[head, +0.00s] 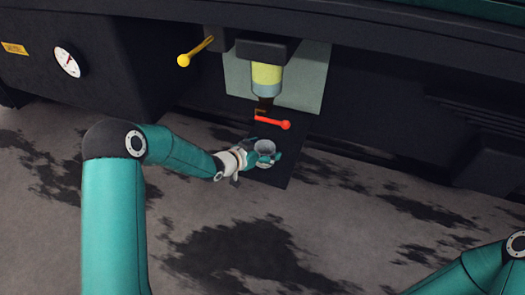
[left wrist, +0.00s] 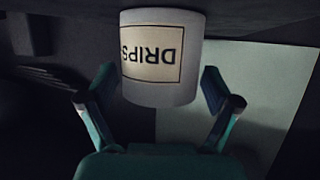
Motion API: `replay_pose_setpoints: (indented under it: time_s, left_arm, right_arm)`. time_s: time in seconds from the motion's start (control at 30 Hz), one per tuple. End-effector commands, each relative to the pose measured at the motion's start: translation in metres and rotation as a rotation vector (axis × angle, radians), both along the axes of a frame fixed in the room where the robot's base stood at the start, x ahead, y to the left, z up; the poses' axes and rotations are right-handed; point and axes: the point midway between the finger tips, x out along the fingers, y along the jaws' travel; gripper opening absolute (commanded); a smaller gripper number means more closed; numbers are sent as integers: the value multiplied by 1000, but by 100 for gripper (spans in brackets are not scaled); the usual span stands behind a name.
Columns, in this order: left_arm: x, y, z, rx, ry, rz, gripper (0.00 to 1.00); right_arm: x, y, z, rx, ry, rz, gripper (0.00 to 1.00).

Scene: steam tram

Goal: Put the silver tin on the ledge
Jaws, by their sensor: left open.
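The silver tin (head: 265,147) is a small open-topped cup in the head view, upright over a dark flat plate (head: 268,180) that looks like the ledge, below a red-handled tap. In the left wrist view the tin (left wrist: 160,85) shows upside down with a "DRIPS" label, its base at a dark surface. My left gripper (head: 263,157) is open around the tin. In the left wrist view its fingers (left wrist: 158,82) stand either side of the tin with small gaps. My right gripper is out of view; only its arm shows at bottom right.
A yellow lever (head: 195,52) sticks out to the left, near a gauge (head: 67,62). Stained grey ground (head: 340,215) in front is clear.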

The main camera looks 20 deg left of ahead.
Motion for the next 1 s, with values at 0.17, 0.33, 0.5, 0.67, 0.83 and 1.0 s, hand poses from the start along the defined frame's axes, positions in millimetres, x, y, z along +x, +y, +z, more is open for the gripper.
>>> replay_pose_setpoints:
  time_s: [0.17,0.33,0.5,0.67,0.83,1.0]
  left_arm:
    - [-11,5,8,0,2,0,89]
    - [-37,17,21,0,1,1,89]
    - [-67,31,35,0,1,2,89]
    - [-88,40,43,1,1,1,89]
    - [-99,44,47,1,0,0,89]
    - [-109,36,28,-25,67,15,89]
  right_arm:
    - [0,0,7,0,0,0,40]
    - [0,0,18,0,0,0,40]
    - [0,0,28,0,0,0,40]
    - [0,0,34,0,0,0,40]
    - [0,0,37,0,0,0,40]
    - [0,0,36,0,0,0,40]
